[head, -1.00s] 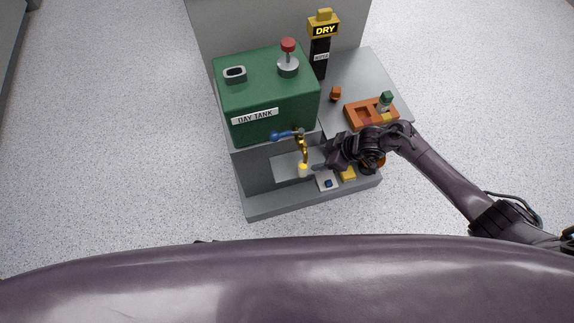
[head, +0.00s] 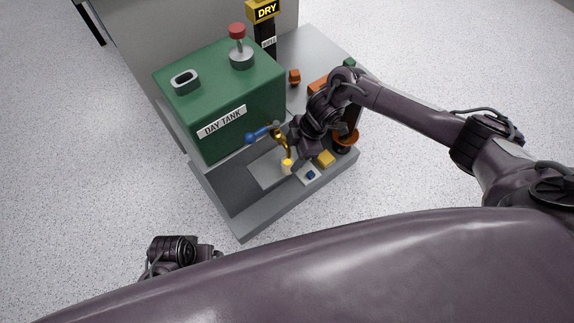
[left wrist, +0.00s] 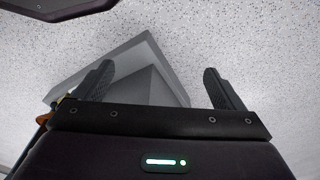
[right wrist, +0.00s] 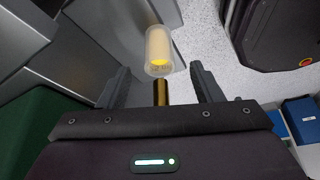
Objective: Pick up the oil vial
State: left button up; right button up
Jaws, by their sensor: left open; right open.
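The oil vial (head: 287,167), small and pale with yellow in it, is at the brass spout (head: 279,140) on the front of the green day tank. In the right wrist view the clear vial (right wrist: 158,52) shows yellow liquid and lies just beyond the fingertips, roughly centred between them. My right gripper (right wrist: 160,78) is open and empty, close to the vial; I cannot tell if it touches. The brass spout (right wrist: 160,92) also shows between its fingers. My left gripper (left wrist: 158,72) is open and empty, over the floor and a grey corner, away from the vial.
The green day tank (head: 217,85) stands behind the spout, with a blue-handled valve (head: 258,134). A yellow block (head: 325,158), a small blue item (head: 311,175) and an orange-rimmed pot (head: 346,137) sit to the right. My right arm partly hides an orange tray (head: 318,85).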

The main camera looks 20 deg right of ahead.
jog(key=shift+x, duration=1)
pick_arm(q)
jog(key=shift+d+r, duration=0.1)
jog(key=shift+r, duration=0.75)
pick_arm(e)
jog(key=c, duration=1.1)
jog(key=shift+r, duration=0.1)
jog(key=shift+c, duration=0.2)
